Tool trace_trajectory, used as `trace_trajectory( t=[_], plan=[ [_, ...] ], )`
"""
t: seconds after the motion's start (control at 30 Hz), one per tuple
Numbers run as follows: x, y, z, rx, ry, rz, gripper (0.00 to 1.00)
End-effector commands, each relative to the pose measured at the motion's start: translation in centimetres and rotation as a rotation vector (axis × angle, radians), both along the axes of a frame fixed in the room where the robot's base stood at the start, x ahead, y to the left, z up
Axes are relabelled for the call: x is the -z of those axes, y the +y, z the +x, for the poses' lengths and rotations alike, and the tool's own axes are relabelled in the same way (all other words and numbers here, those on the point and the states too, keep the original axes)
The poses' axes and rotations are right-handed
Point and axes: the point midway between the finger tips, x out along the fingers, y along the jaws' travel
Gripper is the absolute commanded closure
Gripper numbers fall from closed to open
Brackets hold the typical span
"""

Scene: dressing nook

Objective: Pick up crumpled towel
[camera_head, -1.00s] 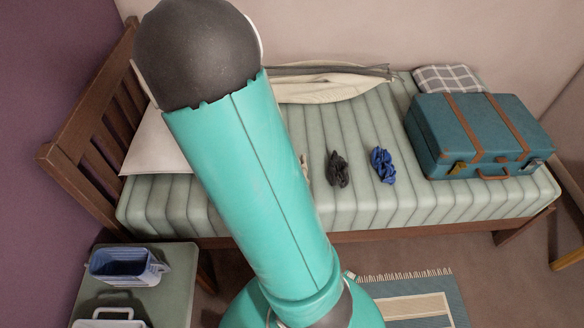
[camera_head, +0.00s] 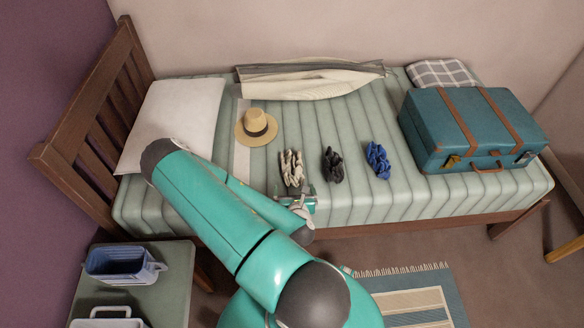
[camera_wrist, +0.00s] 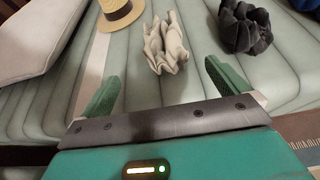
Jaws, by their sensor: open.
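Three crumpled cloths lie in a row on the striped bed (camera_head: 335,203): a cream one (camera_head: 291,167), a black one (camera_head: 333,164) and a blue one (camera_head: 377,159). I cannot tell which of them is the towel. My gripper (camera_head: 297,198) is at the front edge of the bed, just in front of the cream cloth. In the wrist view my gripper (camera_wrist: 160,88) is open and empty, its green fingers wide apart. The cream cloth (camera_wrist: 166,45) stands ahead, between and beyond the fingers. The black cloth (camera_wrist: 244,28) is to its right.
A straw hat (camera_head: 256,126) and a white pillow (camera_head: 172,122) lie to the left. A teal suitcase (camera_head: 470,128) stands on the right of the bed. A rolled cream cloth (camera_head: 310,80) lies along the wall. A side table (camera_head: 170,285) holds a blue basket (camera_head: 122,266).

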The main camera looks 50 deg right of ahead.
Motion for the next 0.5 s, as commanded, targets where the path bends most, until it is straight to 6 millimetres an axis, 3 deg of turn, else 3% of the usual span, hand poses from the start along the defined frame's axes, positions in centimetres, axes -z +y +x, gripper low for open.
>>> trace_trajectory(
  t=[0.17, 0.5],
  plan=[
    [0.5, -0.9, 0.1, -0.027, 0.022, -0.038, 0.0],
    [2.8, -5.1, 4.0, -0.023, 0.018, -0.035, 0.0]
  ],
)
